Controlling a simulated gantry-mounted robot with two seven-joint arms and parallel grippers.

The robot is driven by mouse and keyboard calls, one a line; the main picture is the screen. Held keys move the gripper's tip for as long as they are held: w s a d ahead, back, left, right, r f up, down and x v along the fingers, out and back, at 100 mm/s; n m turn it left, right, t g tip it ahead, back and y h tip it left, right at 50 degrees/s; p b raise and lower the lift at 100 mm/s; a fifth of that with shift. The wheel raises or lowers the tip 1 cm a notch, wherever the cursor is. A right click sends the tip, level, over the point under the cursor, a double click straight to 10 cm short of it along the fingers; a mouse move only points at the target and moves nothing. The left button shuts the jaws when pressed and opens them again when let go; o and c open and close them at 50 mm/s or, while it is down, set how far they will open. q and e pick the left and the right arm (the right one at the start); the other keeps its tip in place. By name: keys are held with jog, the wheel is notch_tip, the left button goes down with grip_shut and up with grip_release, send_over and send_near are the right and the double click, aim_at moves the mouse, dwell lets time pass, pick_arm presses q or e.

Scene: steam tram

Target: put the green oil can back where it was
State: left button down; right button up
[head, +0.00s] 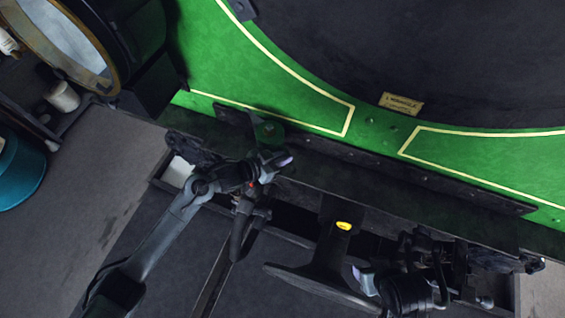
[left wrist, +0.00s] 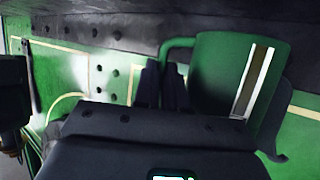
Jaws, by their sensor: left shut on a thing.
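The green oil can (head: 268,132) is beside the green panel, just beyond my left gripper (head: 274,160) in the head view. It is partly hidden by the gripper and blends with the green behind it. In the left wrist view the can (left wrist: 212,75) fills the upper right, with a pale and dark stripe on its side and a handle at its left. The fingers of my left gripper (left wrist: 162,86) are shut at this handle. Whether the can rests on anything is hidden. My right gripper (head: 365,279) is at the lower right of the head view; its jaws are unclear.
A dark ledge (head: 380,166) runs below the green panel (head: 480,160). A dark bracket (head: 234,117) is just left of the can. A dark curved plate (left wrist: 282,120) shows right of the can. A teal round container (head: 18,172) and a white cup (head: 62,97) are at the left.

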pick_arm(q)
jog(key=shift+w+f, duration=0.25)
notch_tip(320, 180, down, 4)
jog(key=shift+r, duration=0.2)
jog(key=shift+f, duration=0.2)
jog(key=c, duration=1.2)
grip_release()
